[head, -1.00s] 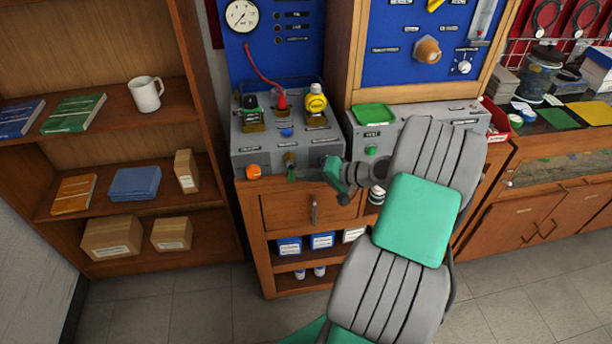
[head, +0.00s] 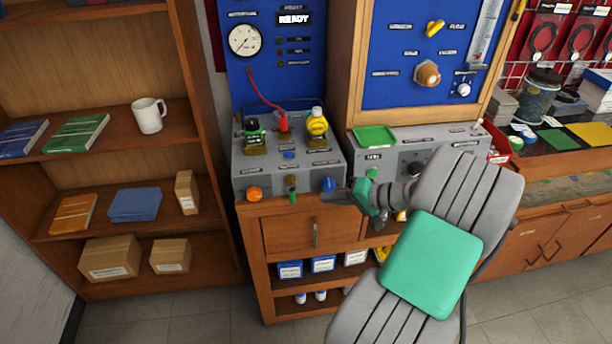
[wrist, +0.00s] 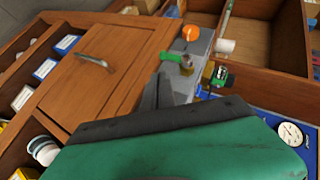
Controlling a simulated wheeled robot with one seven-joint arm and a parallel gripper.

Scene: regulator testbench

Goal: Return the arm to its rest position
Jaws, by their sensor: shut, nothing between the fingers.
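My arm, with grey ribbed links and a green cover, reaches up from the lower right in the head view. My gripper (head: 338,195) is at its far end, in front of the lower right edge of the left grey test console (head: 240,184). In the wrist view my gripper (wrist: 165,92) shows as dark fingers, close together and empty. They lie in front of the wooden drawer front and the console's edge. The green wrist housing covers the lower part of that view. The green wrist part hides some of the cabinet front in the head view.
A wooden drawer with a handle (head: 315,234) is below the console. Blue and white boxes (head: 323,263) stand on the shelf under it. An orange knob (head: 254,194) and a blue knob (head: 328,184) stick out of the console front. A bookshelf (head: 215,215) stands at left; floor is clear.

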